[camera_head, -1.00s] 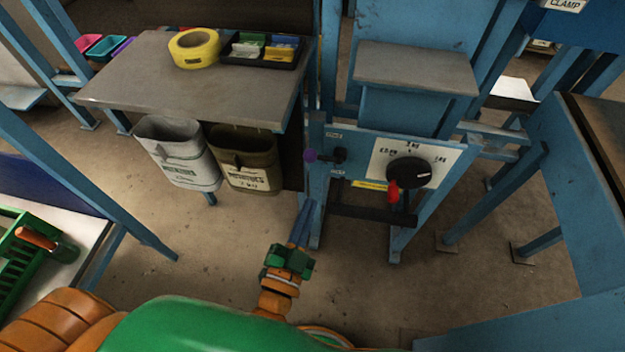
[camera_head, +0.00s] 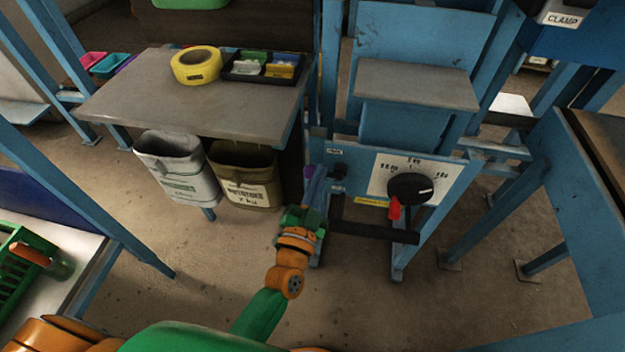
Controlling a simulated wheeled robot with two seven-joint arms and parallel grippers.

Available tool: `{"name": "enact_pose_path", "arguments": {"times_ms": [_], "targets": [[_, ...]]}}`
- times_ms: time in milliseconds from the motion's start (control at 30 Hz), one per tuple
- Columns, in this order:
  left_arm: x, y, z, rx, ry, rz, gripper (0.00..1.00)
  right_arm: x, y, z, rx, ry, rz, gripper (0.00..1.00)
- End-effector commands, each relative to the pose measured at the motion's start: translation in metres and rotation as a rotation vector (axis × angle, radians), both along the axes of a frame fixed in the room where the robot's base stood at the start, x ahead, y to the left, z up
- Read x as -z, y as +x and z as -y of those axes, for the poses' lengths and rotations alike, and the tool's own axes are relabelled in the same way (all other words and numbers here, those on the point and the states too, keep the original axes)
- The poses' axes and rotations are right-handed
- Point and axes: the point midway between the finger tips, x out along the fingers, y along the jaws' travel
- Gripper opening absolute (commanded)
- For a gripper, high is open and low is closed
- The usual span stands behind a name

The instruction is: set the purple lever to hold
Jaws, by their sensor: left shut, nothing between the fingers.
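The purple lever (camera_head: 309,171) is on the left side of the blue machine's front panel, with its knob end pointing left. My left gripper (camera_head: 314,187) is shut and empty, its blue fingers reaching up to the knob and partly covering it. I cannot tell whether they touch it. A small label (camera_head: 334,151) sits above the lever, too small to read. The lower label by the lever is hidden behind my gripper. My right gripper is not in view.

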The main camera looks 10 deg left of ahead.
Motion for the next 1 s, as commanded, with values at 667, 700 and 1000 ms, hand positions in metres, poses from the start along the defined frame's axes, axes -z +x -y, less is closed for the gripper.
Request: {"name": "enact_pose_path", "arguments": {"times_ms": [667,700,1000], "targets": [[0.026,0.011,-0.015,-0.001,-0.003,-0.001,0.00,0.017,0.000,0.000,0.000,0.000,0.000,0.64],[0.026,0.011,-0.015,-0.001,-0.007,0.000,0.00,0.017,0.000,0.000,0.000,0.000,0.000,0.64],[0.030,0.011,-0.017,0.000,-0.066,0.001,0.00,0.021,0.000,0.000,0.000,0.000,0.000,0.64]]}}
